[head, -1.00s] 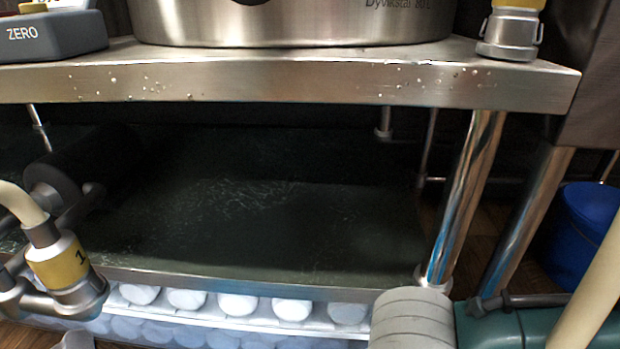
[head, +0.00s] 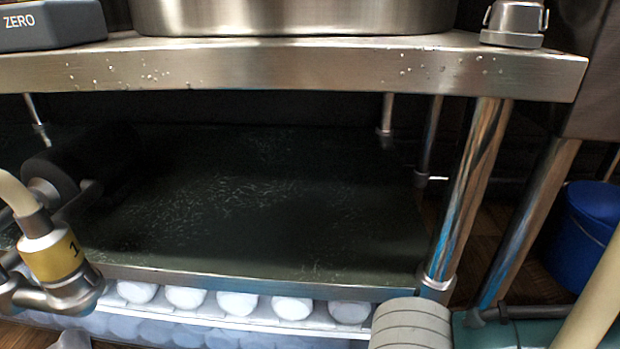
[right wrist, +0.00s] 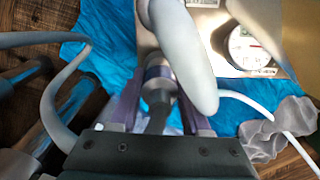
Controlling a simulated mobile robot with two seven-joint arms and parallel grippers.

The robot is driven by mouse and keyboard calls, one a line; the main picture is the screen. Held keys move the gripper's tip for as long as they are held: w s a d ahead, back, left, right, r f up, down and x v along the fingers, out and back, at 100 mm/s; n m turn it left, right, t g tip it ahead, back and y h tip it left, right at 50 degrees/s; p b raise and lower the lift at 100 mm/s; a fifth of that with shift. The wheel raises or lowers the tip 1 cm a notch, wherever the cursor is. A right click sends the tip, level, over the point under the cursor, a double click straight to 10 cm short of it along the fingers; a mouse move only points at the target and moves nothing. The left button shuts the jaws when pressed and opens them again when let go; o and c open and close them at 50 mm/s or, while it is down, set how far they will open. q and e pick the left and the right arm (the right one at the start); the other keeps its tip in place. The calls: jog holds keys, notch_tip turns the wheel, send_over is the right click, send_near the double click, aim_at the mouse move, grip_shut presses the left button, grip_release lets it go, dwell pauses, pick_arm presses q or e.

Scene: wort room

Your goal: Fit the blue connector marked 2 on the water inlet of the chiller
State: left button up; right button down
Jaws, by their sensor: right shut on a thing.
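My right gripper (right wrist: 158,98) is shut on a connector (right wrist: 157,76) in the right wrist view. The connector has a grey body with a bluish-purple band, and a thick pale grey hose (right wrist: 186,50) passes close above it. Its number cannot be read. A steel panel with a round white dial (right wrist: 248,48) lies beyond it at the upper right; I cannot tell whether this belongs to the chiller. The water inlet cannot be made out. In the head view, a connector with a yellow band marked 1 (head: 54,256) sits on metal pipework at the lower left. Neither gripper shows there.
A steel bench (head: 300,66) carries a kettle (head: 290,15), a grey ZERO device (head: 50,25) and a steel fitting (head: 514,25). White round things lie under the dark lower shelf (head: 270,220). A blue bucket (head: 590,235) stands right. Blue cloth (right wrist: 105,60) lies below the gripper.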

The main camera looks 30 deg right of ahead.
jog(key=shift+f, duration=0.3)
jog(key=c, duration=0.5)
grip_release()
jog(key=shift+o, duration=1.1)
notch_tip(320, 180, up, 10)
jog(key=p, duration=0.9)
